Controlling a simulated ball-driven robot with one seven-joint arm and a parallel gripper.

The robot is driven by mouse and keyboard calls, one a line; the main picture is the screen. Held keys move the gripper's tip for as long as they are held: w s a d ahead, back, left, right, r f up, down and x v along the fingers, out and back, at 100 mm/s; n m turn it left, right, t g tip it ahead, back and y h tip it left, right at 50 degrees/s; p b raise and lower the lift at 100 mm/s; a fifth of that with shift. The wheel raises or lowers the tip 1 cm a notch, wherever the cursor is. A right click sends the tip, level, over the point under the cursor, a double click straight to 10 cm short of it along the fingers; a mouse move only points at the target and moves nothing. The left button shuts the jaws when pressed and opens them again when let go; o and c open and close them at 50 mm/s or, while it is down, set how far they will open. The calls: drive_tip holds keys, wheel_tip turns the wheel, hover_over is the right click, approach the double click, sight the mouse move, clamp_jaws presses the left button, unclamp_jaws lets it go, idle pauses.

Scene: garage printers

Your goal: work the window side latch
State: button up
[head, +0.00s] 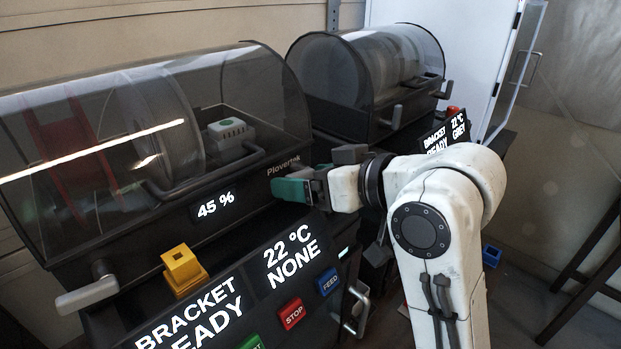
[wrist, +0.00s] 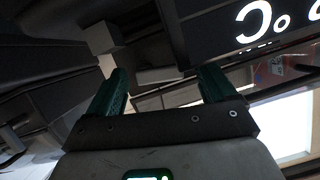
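My gripper (head: 292,188) is at the front right corner of the near machine's clear-lidded box. Its green fingers stand apart in the wrist view (wrist: 162,78). A short pale grey lever (wrist: 160,75) shows between the fingers there, with a grey block (wrist: 100,38) beyond the left finger. Contact with the lever cannot be made out. In the head view a grey block (head: 350,154), probably part of this latch, shows just above my gripper; the rest is hidden. Another latch, with a pale lever (head: 88,297), is at the box's front left corner. No window is visible to tell which side is meant.
The near clear lid (head: 240,85) looks closed, with a spool and a white-green device inside. A yellow block (head: 183,268) sits before it. Lit panels and buttons (head: 292,313) lie below my gripper. A second lidded machine (head: 385,75) stands behind.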

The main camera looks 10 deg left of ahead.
drive_tip(key=b+v, duration=0.1)
drive_tip(key=v, duration=1)
drive_tip(key=shift+b, duration=0.4)
drive_tip(key=shift+f, duration=0.1)
drive_tip(key=s+d+f+m+h, duration=0.2)
drive_tip(key=d+f, duration=0.2)
drive_tip(key=f, duration=0.5)
drive_tip(key=s+d+f+m+h, duration=0.1)
drive_tip(key=d+f+m+h, duration=0.15)
drive_tip(key=f, duration=0.65)
drive_tip(key=s+d+f+m+h, duration=0.15)
drive_tip(key=d+f, duration=0.25)
drive_tip(key=f, duration=0.5)
drive_tip(key=s+d+f+m+g+h, duration=0.1)
drive_tip(key=s+d+f+g+h, duration=0.1)
drive_tip(key=s+d+f, duration=0.4)
drive_tip(key=s+d+f+m+g+h, duration=0.2)
drive_tip(key=s+d+f, duration=0.5)
drive_tip(key=s+f, duration=0.5)
drive_tip(key=s+g+h, duration=0.1)
drive_tip(key=s+g, duration=0.1)
drive_tip(key=s, duration=0.3)
drive_tip(key=shift+s+m+h, duration=0.3)
drive_tip(key=shift+s, duration=0.1)
drive_tip(key=shift+d, duration=0.1)
drive_tip(key=shift+c, duration=0.4)
